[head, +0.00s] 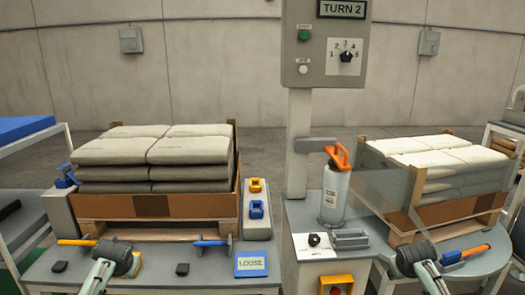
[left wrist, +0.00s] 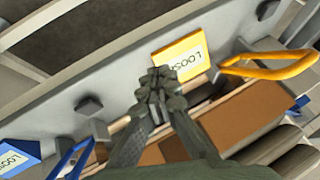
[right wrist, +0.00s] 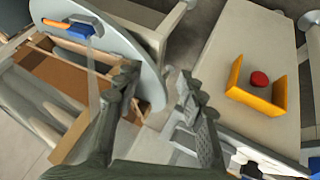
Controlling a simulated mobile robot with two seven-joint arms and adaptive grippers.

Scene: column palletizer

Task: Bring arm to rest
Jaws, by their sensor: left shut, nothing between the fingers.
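My left gripper (left wrist: 158,82) is shut and empty in the left wrist view, with its fingertips together in front of a yellow LOOSE card (left wrist: 188,57). My right gripper (right wrist: 156,85) is open in the right wrist view, its two fingers apart with nothing held between them. In the head view the dark ends of my arms show low in the picture, the left in front of the left pallet (head: 165,207) and the right in front of the right pallet (head: 455,212). Finger detail is not clear there.
Grey sacks (head: 155,155) and pale sacks (head: 435,160) are stacked on the pallets. A blue LOOSE card (head: 251,264) and orange-handled tool (head: 76,242) lie on the left table. A white canister (head: 335,192) stands beside the clear panel. A yellow bracket holds a red button (right wrist: 259,79).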

